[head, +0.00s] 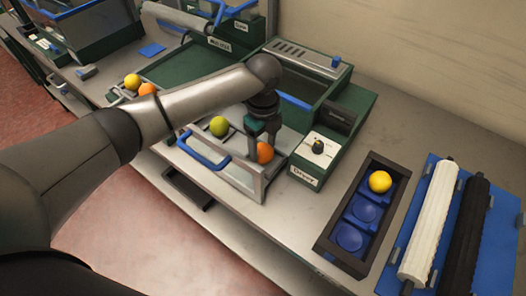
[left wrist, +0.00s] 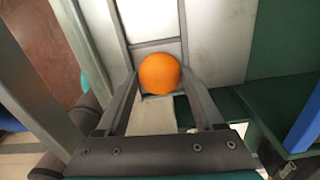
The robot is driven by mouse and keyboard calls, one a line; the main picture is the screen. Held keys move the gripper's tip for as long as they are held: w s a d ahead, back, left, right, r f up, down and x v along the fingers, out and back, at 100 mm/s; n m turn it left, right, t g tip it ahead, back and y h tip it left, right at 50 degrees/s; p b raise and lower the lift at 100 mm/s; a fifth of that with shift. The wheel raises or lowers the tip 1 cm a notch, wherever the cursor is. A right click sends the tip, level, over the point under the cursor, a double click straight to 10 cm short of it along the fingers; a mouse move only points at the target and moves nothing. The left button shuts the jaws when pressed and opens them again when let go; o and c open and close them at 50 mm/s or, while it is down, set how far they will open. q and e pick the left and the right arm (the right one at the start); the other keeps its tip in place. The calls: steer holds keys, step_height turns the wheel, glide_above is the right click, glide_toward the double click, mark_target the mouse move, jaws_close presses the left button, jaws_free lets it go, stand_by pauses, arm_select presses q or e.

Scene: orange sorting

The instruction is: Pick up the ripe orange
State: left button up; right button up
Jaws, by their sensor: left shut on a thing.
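My left gripper (head: 262,138) points down into the metal bin with the blue handle. Its fingers are shut on an orange fruit (head: 265,152), which shows at the bin's right end. In the left wrist view the orange (left wrist: 160,74) sits between the two fingertips (left wrist: 160,88). A yellow-green fruit (head: 219,126) lies in the same bin, left of my gripper. I cannot tell whether the held orange still touches the bin floor. My right gripper is not in view.
A dark tray (head: 326,232) with blue round cups stands at the right, with a yellow fruit (head: 380,181) in its far cup. Another yellow fruit (head: 132,81) and orange fruit (head: 148,89) lie at far left.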

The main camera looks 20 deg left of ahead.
arm_select(q)
steer(key=c, duration=0.5)
